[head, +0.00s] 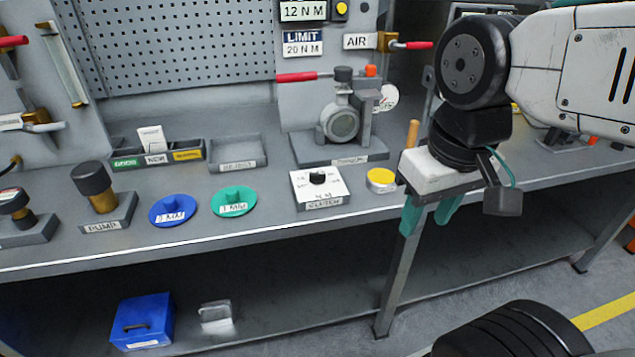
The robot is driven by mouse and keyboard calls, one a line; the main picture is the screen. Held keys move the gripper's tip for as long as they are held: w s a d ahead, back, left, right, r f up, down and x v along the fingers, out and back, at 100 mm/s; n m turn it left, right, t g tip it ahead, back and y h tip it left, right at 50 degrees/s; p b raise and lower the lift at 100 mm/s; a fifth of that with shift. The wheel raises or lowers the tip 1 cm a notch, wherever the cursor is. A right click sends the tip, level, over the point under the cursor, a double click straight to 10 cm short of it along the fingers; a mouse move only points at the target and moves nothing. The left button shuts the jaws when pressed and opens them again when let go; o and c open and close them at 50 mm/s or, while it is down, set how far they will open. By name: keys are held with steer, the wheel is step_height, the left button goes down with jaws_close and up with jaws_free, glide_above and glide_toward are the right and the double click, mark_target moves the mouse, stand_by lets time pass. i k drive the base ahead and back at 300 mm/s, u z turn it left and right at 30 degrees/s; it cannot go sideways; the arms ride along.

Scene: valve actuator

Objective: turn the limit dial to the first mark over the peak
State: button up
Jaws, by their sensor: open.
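A white square dial plate (330,186) lies on the bench front, with a small black knob (317,178) on it and a label that seems to read CLUTCH. Its scale marks and the knob's pointing are too small to read. A sign (303,11) above reads 12 N M, beside a yellow lamp. A second sign (303,43) reads LIMIT 20 N M. My gripper (430,213) hangs right of the dial plate, in front of the bench edge. Its teal fingers point down, are apart and hold nothing.
A yellow-topped round tin (381,180) stands between the dial plate and my gripper. A green disc (233,201) and a blue disc (173,210) lie left. A wooden handle (413,135) rises behind the tin.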

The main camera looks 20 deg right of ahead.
mark_target(315, 177)
steer(key=k, duration=1.2)
steer(key=z, duration=0.8)
steer(key=i, duration=1.2)
steer(key=u, duration=0.9)
steer(key=i, duration=0.3)
steer(key=u, duration=0.3)
